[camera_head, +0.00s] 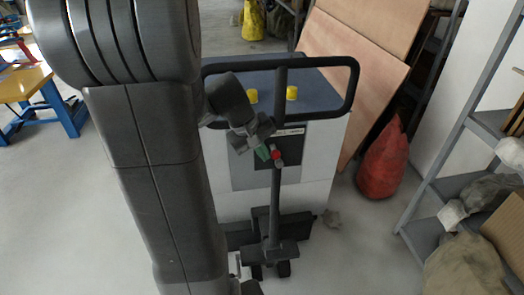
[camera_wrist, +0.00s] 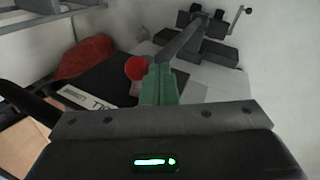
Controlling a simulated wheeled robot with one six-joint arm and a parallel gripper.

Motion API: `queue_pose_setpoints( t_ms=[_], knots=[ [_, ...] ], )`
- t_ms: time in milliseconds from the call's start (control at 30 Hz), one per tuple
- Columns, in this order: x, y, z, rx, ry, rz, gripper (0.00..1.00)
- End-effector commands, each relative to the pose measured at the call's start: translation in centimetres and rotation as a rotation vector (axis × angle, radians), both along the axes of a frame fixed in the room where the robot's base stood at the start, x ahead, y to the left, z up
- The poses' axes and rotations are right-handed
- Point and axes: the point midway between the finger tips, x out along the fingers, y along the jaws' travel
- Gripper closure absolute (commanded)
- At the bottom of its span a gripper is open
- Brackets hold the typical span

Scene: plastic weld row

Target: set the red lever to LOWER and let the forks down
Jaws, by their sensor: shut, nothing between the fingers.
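The red lever's round knob (camera_head: 277,154) is at the front of a grey and white lift truck (camera_head: 310,165), by its dark upright bar. In the wrist view the red knob (camera_wrist: 135,68) is just left of my green fingertips. My gripper (camera_head: 263,153) is shut and empty, close beside the knob on its left in the head view. I cannot tell whether they touch. A white label plate (camera_wrist: 88,98) with dark letters lies left of the fingers in the wrist view; the lever's setting cannot be read. The forks cannot be made out.
A black loop handle (camera_head: 354,85) and two yellow buttons (camera_head: 292,93) top the truck. A red sack (camera_head: 381,163) and leaning wooden boards (camera_head: 365,75) stand behind, with a grey shelf (camera_head: 440,185) at right. Floor at the left is open before a blue-legged table (camera_head: 28,85).

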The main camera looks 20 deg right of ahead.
Motion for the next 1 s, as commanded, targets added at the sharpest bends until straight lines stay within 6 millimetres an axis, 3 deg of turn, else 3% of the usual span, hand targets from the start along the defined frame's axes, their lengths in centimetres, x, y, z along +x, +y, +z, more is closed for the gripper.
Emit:
queue_pose_setpoints(
  t_ms=[567,1000],
  knots=[
    [-0.2,-1.0,1.0,0.098,-0.023,-0.003,1.0],
    [-0.8,-3.4,2.0,0.355,-0.087,-0.004,1.0]
  ],
)
